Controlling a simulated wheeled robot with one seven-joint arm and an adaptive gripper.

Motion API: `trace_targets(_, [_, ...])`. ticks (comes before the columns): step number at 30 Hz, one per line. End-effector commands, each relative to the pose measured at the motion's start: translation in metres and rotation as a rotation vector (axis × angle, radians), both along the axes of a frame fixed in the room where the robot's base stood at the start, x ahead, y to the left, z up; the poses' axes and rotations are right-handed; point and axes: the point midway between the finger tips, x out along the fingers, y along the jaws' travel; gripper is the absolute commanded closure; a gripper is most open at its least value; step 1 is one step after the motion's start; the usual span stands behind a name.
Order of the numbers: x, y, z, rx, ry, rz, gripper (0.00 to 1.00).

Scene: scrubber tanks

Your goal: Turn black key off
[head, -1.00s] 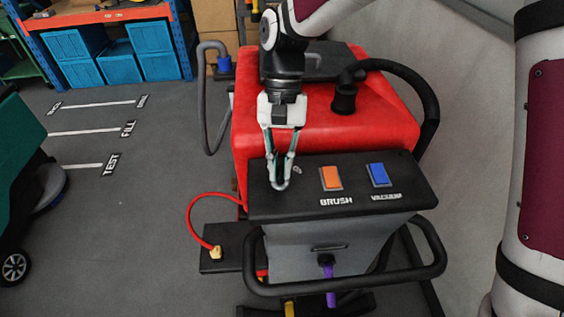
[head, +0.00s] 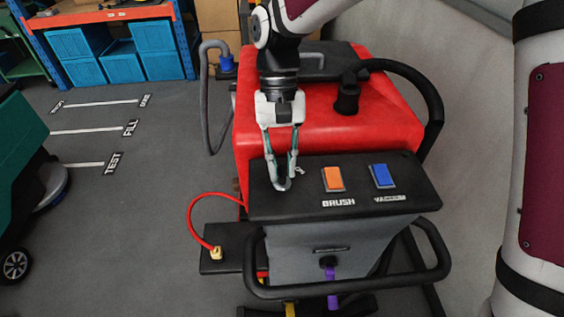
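The black control panel (head: 350,205) is on top of the red scrubber (head: 300,118), with an orange BRUSH switch (head: 333,179) and a blue VACUUM switch (head: 382,176). My gripper (head: 282,184) points down at the panel's left part, left of the orange switch. Its fingers converge toward the panel and their tips are close together at its surface. I cannot make out the black key; the fingertips cover that spot and the panel is dark too. A small pale mark (head: 299,170) shows just right of the fingers.
A black hose (head: 410,75) arches over the red body at the right. A black handle bar (head: 350,292) loops in front. A red cable (head: 190,215) with a yellow plug (head: 216,253) is at the left. Open floor lies left, beside a green machine (head: 20,150).

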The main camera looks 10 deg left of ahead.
Motion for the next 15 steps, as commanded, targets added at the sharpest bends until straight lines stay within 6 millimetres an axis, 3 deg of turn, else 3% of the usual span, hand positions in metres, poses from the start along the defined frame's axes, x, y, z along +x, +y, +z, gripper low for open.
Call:
trace_targets(10, [0.0, 0.0, 0.0, -0.001, 0.003, -0.001, 0.69])
trace_targets(15, [0.005, 0.002, 0.013, 0.0, 0.0, -0.001, 0.69])
